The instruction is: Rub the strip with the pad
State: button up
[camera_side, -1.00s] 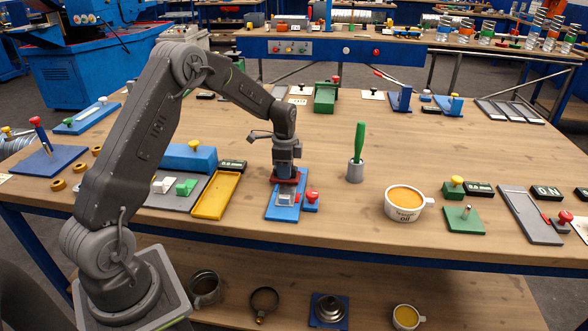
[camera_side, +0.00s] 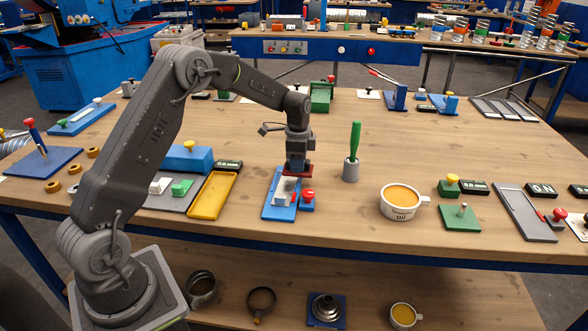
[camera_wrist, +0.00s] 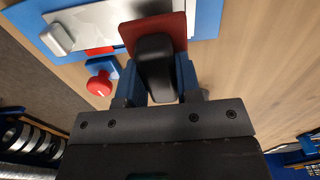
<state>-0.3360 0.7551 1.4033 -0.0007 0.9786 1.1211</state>
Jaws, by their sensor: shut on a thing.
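My gripper (camera_wrist: 155,88) is shut on the black handle of the pad (camera_wrist: 133,36), which has a flat dark-red plate. The pad (camera_side: 296,172) is at the far right end of the blue board (camera_side: 270,208) in the side view. The strip (camera_wrist: 112,22) is pale grey and lies along the blue board in the wrist view; the pad's plate covers part of its end. I cannot tell whether the plate touches the strip. A white block (camera_side: 283,199) sits on the board at the near end, with a bit of red beside it.
A red knob on a blue base (camera_side: 308,198) stands close to the right of the board. A yellow tray (camera_side: 212,195) is to the left. A green-handled tool in a grey cup (camera_side: 352,165) and an oil cup (camera_side: 401,202) stand to the right.

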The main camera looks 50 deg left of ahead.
jog(key=shift+r, duration=2.75)
